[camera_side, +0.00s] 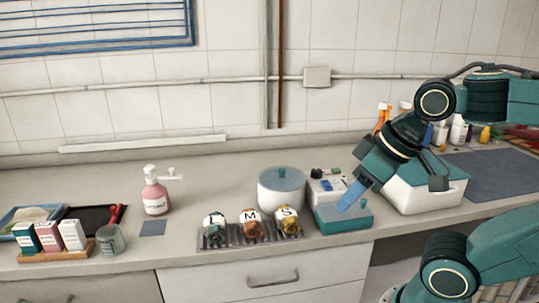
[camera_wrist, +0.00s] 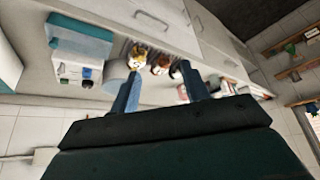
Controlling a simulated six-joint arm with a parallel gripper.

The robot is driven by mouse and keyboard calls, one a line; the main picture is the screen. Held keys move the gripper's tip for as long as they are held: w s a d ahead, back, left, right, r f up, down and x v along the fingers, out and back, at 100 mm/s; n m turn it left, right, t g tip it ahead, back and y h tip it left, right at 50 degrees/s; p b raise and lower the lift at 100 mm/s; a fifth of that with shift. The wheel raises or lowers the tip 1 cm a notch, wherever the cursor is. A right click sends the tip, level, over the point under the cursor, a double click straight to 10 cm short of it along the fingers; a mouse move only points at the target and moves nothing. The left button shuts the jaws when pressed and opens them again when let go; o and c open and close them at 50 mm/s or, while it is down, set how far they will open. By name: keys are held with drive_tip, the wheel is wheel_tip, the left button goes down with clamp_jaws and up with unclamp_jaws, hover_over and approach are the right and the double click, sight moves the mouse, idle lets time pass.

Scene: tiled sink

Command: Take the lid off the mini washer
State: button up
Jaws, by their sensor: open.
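The mini washer looks to be the round white tub (camera_side: 282,196) at the middle of the counter. In the wrist view the tub (camera_wrist: 113,84) is partly hidden behind one finger. My gripper (camera_side: 350,197) is open and empty, to the right of the tub and apart from it, angled down over a teal box (camera_side: 350,218). In the wrist view both blue fingers of my gripper (camera_wrist: 160,72) are spread apart with nothing held between them.
A white box with knobs (camera_side: 325,183) stands right beside the tub. A rack (camera_side: 240,236) with several lettered jars is in front. A pink pump bottle (camera_side: 156,197) stands left, with trays beyond. A white bin (camera_side: 425,193) is behind my gripper. Counter between bottle and tub is clear.

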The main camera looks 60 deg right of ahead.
drive_tip(key=w+d+r+m+g, duration=0.1)
drive_tip(key=w+d+r+m, duration=0.1)
drive_tip(key=w+r+m, duration=0.35)
drive_tip(key=w+d+r+m+g, duration=0.1)
drive_tip(key=w+d+r+m, duration=0.15)
drive_tip(key=w+m, duration=0.6)
drive_tip(key=w+d+f+m+g, duration=0.1)
drive_tip(key=w+d+f+m, duration=0.1)
drive_tip(key=w+d+m, duration=0.4)
drive_tip(key=w+d+f+m+g+y, duration=0.1)
drive_tip(key=w+d+m, duration=0.4)
drive_tip(key=d, duration=0.5)
drive_tip(key=shift+w+d+f+m+g, duration=0.35)
drive_tip(key=shift+f+m, duration=0.5)
drive_tip(key=shift+m, duration=0.15)
drive_tip(key=shift+a+f, duration=0.1)
drive_tip(key=shift+f, duration=0.05)
hover_over(282, 174)
drive_tip(key=d, duration=0.2)
drive_tip(key=shift+w+a+f, duration=0.1)
drive_tip(key=shift+f, duration=4.05)
